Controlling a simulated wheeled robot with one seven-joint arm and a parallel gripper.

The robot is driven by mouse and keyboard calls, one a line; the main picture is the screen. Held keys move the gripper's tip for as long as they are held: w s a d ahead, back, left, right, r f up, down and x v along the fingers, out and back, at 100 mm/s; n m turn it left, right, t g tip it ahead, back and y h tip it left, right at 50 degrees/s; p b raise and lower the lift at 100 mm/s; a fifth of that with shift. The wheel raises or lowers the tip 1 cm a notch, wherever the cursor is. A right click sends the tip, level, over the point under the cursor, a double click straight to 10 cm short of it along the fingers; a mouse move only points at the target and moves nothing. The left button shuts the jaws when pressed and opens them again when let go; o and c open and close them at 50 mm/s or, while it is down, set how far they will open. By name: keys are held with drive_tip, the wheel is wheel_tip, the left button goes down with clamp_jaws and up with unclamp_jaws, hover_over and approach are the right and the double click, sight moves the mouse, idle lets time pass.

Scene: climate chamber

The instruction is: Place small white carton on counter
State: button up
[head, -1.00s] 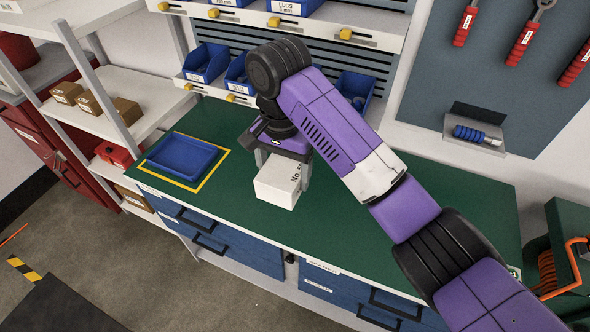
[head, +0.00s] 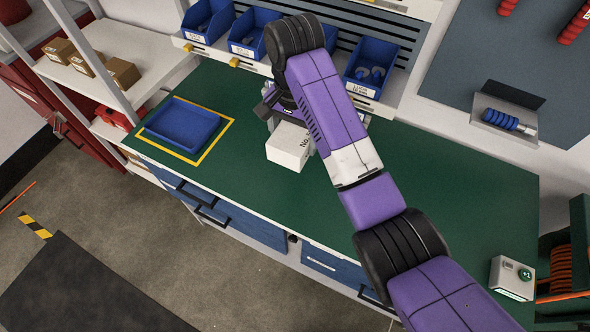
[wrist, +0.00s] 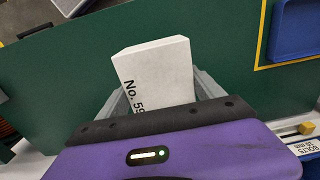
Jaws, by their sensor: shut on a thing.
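The small white carton (head: 288,146) is held in my gripper (head: 293,135) over the green counter (head: 255,200). In the wrist view the carton (wrist: 160,72), marked "No. 59", sits between the two grey fingers of my gripper (wrist: 163,92). The gripper is shut on it. The carton is slightly tilted in the wrist view. I cannot tell whether its underside touches the counter. The gripper's far side is hidden behind my purple arm.
A blue tray (head: 183,125) sits inside a yellow outline left of the carton. Blue bins (head: 252,33) line the back. A small white device (head: 511,278) stands at the counter's right end. The counter's middle and front are clear.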

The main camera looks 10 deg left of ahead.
drive_tip(key=b, duration=0.4)
hover_over(295, 180)
wheel_tip(295, 180, down, 6)
drive_tip(key=shift+w+f+p, duration=0.1)
drive_tip(key=shift+f+p, duration=0.5)
drive_tip(key=shift+f, duration=3.35)
drive_tip(key=shift+f, duration=0.1)
drive_tip(key=o, duration=1.6)
wheel_tip(295, 180, up, 11)
drive_tip(key=shift+r+p, duration=0.2)
drive_tip(key=shift+p, duration=0.45)
drive_tip(key=shift+r+p, duration=0.45)
drive_tip(key=shift+p, duration=0.05)
